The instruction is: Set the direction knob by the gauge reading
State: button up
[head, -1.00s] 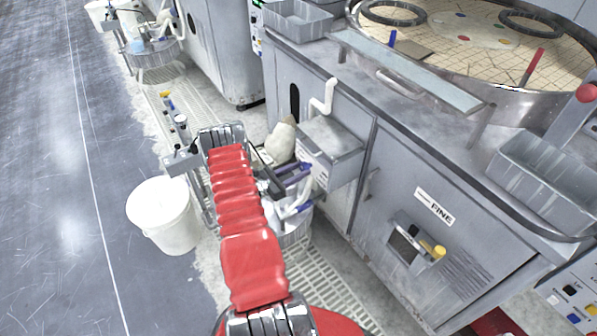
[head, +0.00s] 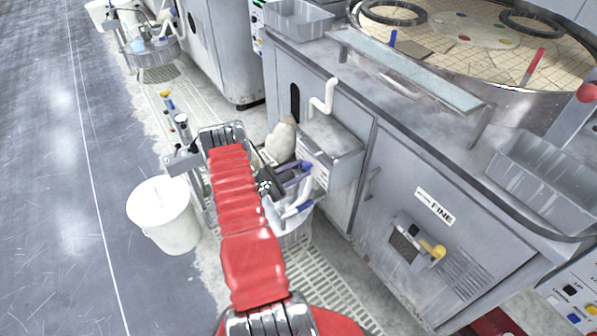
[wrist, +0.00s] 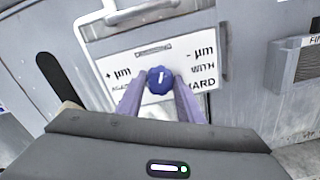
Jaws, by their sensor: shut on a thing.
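A round blue knob (wrist: 160,81) with a white pointer mark sits on a white label plate (wrist: 122,67) in the wrist view. The mark points up, leaning slightly right. The plate reads "+ µm" and "AGAINST" on the left, "- µm" and "WITH" on the right, with "HARD" at lower right. My gripper (wrist: 160,92) has its two purple fingers on either side of the knob, shut on it. In the head view my gripper (head: 301,172) is at the grey box on the cabinet front, and the knob is hidden there. I cannot make out a gauge reading.
The grey cabinet (head: 345,210) carries a "FINE" label and a small holder with a yellow item (head: 432,249). A white bucket (head: 163,215) stands left of my arm. A pale sack-like object (head: 281,142) is close behind the gripper. Open floor lies left.

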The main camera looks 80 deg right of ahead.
jog(key=shift+m, duration=2.3)
jog(key=o, duration=1.1)
jog(key=shift+c, duration=0.2)
jog(key=v, duration=1.3)
jog(key=shift+w+a, duration=0.25)
jog(key=shift+a, duration=0.05)
jog(key=shift+f, duration=0.1)
